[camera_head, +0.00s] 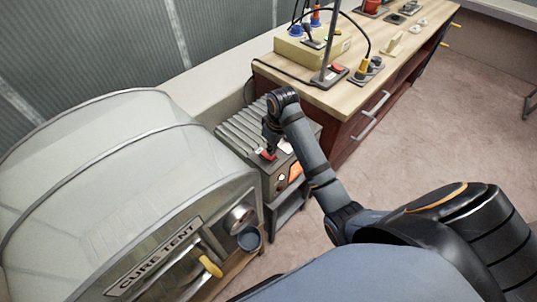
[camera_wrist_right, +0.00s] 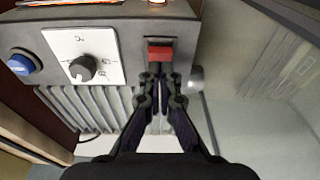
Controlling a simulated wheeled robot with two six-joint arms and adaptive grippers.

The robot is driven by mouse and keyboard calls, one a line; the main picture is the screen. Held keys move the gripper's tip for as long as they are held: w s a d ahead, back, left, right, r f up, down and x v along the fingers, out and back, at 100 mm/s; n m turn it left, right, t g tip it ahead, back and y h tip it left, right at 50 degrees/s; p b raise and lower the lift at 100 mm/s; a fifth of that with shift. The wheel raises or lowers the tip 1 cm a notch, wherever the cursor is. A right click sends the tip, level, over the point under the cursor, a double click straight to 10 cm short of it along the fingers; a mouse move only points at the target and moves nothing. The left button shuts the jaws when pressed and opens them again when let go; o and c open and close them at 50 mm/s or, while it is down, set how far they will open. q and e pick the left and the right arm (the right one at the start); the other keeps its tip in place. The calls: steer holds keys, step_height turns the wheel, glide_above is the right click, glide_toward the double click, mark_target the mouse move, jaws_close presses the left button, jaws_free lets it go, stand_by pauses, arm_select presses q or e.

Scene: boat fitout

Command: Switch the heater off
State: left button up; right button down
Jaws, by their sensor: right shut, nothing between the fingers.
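The heater (camera_head: 240,131) is a grey ribbed box with a dark control end, standing between the cure tent and the wooden bench. Its red rocker switch (camera_head: 268,155) shows in the head view and also in the wrist view (camera_wrist_right: 160,53), in a dark frame. My right gripper (camera_wrist_right: 160,76) is shut and empty, its fingertips at the near edge of the red switch. I cannot tell if they touch it. In the head view, the right gripper (camera_head: 268,146) is over the heater's top. My left gripper is not in view.
An orange glow (camera_head: 295,172) shows on the heater's front. The cure tent (camera_head: 110,180) stands close on the left, the bench (camera_head: 300,92) behind.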

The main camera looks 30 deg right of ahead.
mark_target(272, 157)
steer(key=shift+f, duration=1.05)
stand_by(0.8)
step_height(272, 157, up, 7)
steer(key=p, duration=0.9)
steer(key=shift+r, duration=0.1)
stand_by(0.3)
